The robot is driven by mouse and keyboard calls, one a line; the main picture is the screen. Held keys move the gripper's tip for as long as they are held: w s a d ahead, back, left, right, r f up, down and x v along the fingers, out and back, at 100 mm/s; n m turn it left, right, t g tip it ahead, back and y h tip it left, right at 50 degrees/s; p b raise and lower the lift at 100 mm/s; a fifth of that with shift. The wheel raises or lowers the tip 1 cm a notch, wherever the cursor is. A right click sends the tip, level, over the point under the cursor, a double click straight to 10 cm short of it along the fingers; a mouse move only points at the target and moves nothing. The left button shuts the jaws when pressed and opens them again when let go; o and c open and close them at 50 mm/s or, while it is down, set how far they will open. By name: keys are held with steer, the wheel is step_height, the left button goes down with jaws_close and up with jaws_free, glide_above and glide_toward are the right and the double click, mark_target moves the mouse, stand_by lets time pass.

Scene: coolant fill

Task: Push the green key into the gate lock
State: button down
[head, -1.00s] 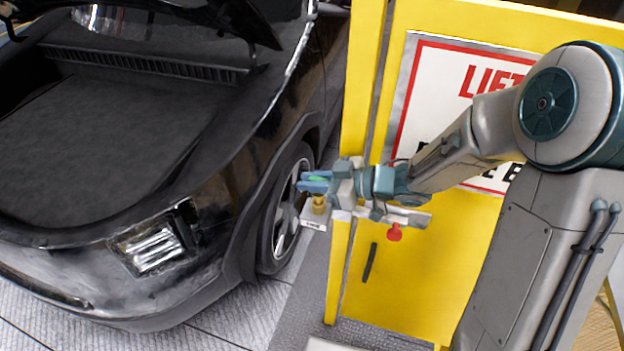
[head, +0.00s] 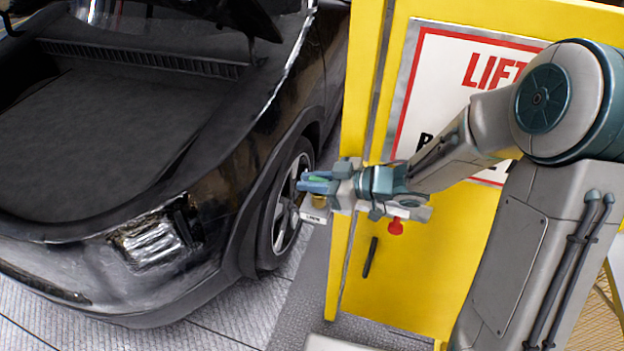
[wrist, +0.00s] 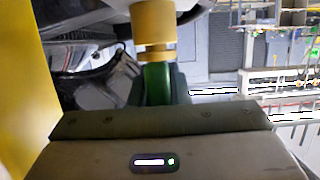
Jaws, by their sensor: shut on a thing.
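My gripper (head: 317,184) is shut on the green key (head: 319,179), at the left edge of the yellow gate (head: 405,290). The green key also shows in the wrist view (wrist: 157,84), upright between the fingers. The gate lock has a brass cylinder (head: 320,201), just below my fingers in the head view and partly hidden by them. The brass cylinder (wrist: 154,27) is large in the wrist view, in line with the key. Its narrow end meets the key's end in the picture. I cannot tell whether they touch or how deep the key sits.
A black car (head: 170,180) with an open front stands left, its wheel (head: 291,205) close behind my gripper. A red knob (head: 396,227) and a black handle (head: 370,258) are on the yellow door. A red-bordered sign (head: 440,75) is above.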

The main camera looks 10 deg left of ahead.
steer(key=shift+f, duration=0.25)
steer(key=c, duration=1.3)
jaws_free()
steer(key=b+v, duration=0.1)
steer(key=v, duration=1.3)
steer(key=shift+a, duration=0.15)
